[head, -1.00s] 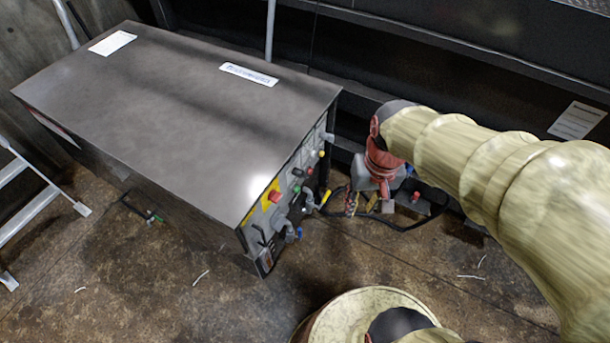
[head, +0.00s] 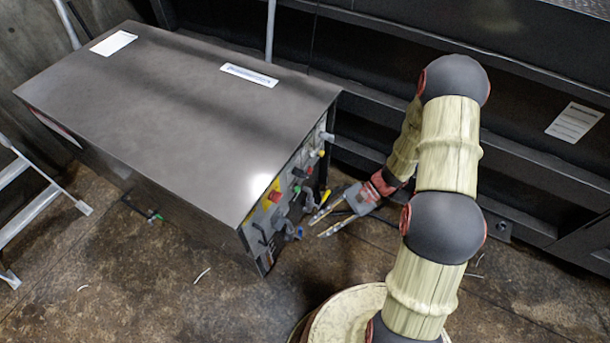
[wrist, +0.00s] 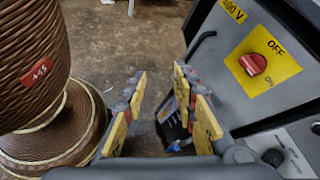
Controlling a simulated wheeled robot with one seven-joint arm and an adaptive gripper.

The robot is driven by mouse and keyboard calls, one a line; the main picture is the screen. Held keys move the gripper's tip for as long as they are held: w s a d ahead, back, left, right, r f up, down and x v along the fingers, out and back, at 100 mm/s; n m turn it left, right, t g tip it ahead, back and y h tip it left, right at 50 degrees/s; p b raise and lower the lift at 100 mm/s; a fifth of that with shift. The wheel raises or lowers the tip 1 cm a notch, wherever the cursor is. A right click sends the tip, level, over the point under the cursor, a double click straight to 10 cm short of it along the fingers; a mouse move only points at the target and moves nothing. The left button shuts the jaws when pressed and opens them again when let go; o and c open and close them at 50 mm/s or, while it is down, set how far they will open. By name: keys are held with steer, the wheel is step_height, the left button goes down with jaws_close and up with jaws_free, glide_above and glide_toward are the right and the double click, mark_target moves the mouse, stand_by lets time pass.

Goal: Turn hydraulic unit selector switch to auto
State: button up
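The hydraulic unit (head: 180,110) is a large grey box on the left in the head view. Its control panel (head: 285,210), on the end facing my arm, carries several small coloured knobs and switches. I cannot tell which one is the selector switch. My gripper (head: 316,227) is open and empty, just right of the panel's lower part and apart from it. In the wrist view my gripper (wrist: 160,80) has its yellow-padded fingers apart. A red rotary knob (wrist: 252,64) on a yellow OFF/ON plate is to their right. A dark handle (wrist: 272,157) is partly visible below it.
A ladder (head: 25,215) stands at the left edge. A dark machine frame (head: 520,150) with ledges runs behind my arm. A dark cable (head: 345,222) runs near the gripper. Brown floor (head: 170,285) is open in front of the unit.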

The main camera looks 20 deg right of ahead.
steer(key=w+f+m+t+y, duration=0.3)
steer(key=w+f+m+t, duration=0.15)
steer(key=f, duration=0.25)
steer(key=m+t+h, duration=0.2)
steer(key=t, duration=0.8)
glide_toward(305, 176)
steer(key=w+a+f, duration=0.1)
steer(key=w+f, duration=0.1)
steer(key=w, duration=0.1)
steer(key=shift+w+a+r, duration=0.1)
steer(key=shift+a+r, duration=0.05)
steer(key=shift+a, duration=0.15)
steer(key=b+x, duration=0.1)
steer(key=x, duration=0.6)
steer(key=shift+w, duration=0.1)
steer(key=shift+c, duration=0.3)
steer(key=shift+a, duration=0.1)
jaws_close()
